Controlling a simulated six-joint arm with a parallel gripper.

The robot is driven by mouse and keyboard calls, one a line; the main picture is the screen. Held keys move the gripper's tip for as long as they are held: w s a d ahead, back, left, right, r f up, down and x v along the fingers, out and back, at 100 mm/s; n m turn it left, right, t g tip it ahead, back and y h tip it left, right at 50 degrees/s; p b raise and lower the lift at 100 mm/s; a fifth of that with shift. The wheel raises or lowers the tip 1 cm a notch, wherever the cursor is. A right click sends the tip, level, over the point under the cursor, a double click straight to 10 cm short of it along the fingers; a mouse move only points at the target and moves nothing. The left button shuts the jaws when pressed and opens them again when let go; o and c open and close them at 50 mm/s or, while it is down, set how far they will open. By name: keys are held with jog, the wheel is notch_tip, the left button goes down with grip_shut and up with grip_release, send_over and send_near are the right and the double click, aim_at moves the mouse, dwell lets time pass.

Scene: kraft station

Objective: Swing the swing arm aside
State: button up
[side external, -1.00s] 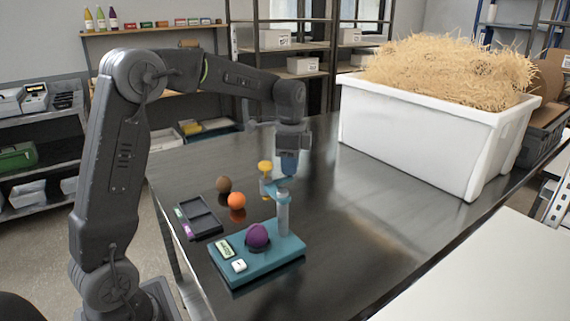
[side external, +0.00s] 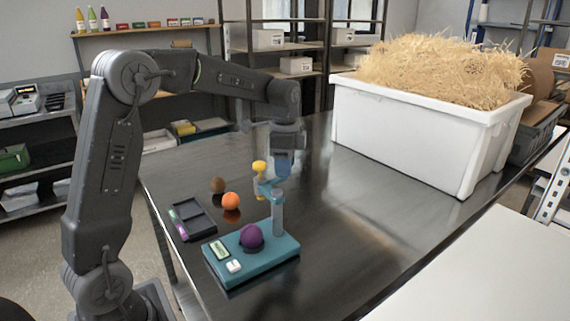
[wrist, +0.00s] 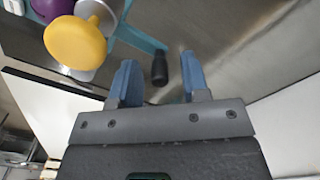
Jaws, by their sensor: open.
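The swing arm (side external: 268,186) is a teal bar at the top of a grey post (side external: 278,214) on a teal base (side external: 262,267). A yellow knob (side external: 259,167) stands at its left side. In the wrist view the teal bar (wrist: 142,38) runs at the top, with the yellow knob (wrist: 75,42) to its left. A dark peg (wrist: 160,68) shows between my fingers. My gripper (side external: 283,170) is over the bar, pointing down. In the wrist view its blue fingers (wrist: 158,78) are apart, with clear gaps beside the peg. Contact cannot be told.
A purple ball (side external: 251,236) sits on the base. An orange ball (side external: 231,201), a brown ball (side external: 217,185) and a dark tray (side external: 193,218) lie to the left. A white bin (side external: 415,130) filled with straw stands behind right. The table right of the base is clear.

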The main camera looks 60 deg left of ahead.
notch_tip(320, 180, up, 14)
dwell(0.6)
jog(key=s+d+f+n+t, duration=0.1)
jog(key=s+d+n+t, duration=0.25)
jog(key=s+d, duration=0.55)
jog(key=s+d+f+n+t, duration=0.1)
jog(key=s+d+f+n, duration=0.1)
jog(key=s+f, duration=0.3)
jog(key=s+d+f+n+t, duration=0.1)
jog(key=s+d+f+n, duration=0.1)
jog(key=s+f, duration=0.3)
jog(key=s+n, duration=0.1)
jog(key=s, duration=0.3)
jog(key=shift+d+n, duration=0.25)
jog(key=shift+n, duration=0.1)
